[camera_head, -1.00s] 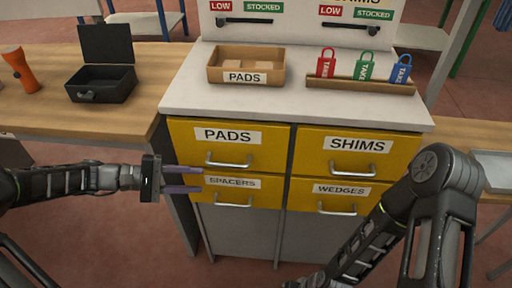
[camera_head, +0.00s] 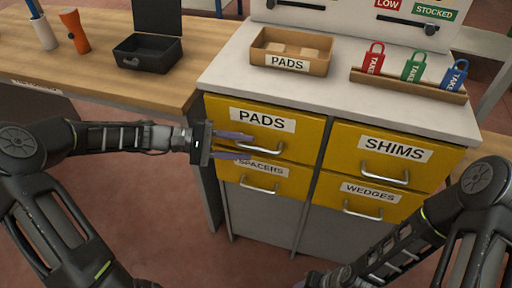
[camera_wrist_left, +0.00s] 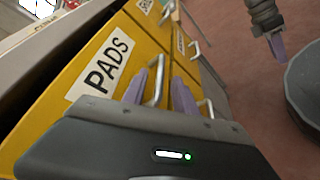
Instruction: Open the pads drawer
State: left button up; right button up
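The yellow pads drawer (camera_head: 292,148) is closed, at the upper left of the cabinet, with a white PADS label and a silver bar handle (camera_head: 266,149). My left gripper (camera_head: 243,145) is in front of this drawer, its two purple fingers apart and pointing toward the handle. In the left wrist view the fingers (camera_wrist_left: 160,88) show open, with the pads drawer handle (camera_wrist_left: 155,84) between or just beyond them; I cannot tell whether they touch it.
The spacers drawer (camera_head: 232,178), shims drawer (camera_head: 345,157) and wedges drawer (camera_head: 330,190) are closed around it. A wooden PADS tray (camera_head: 262,52) and a rack (camera_head: 420,88) with red, green and blue tags stand on top. A wooden bench (camera_head: 60,75) adjoins at left.

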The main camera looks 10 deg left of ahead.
aim_at(249, 148)
pick_arm(q)
jog(key=shift+x, duration=1.9)
grip_shut()
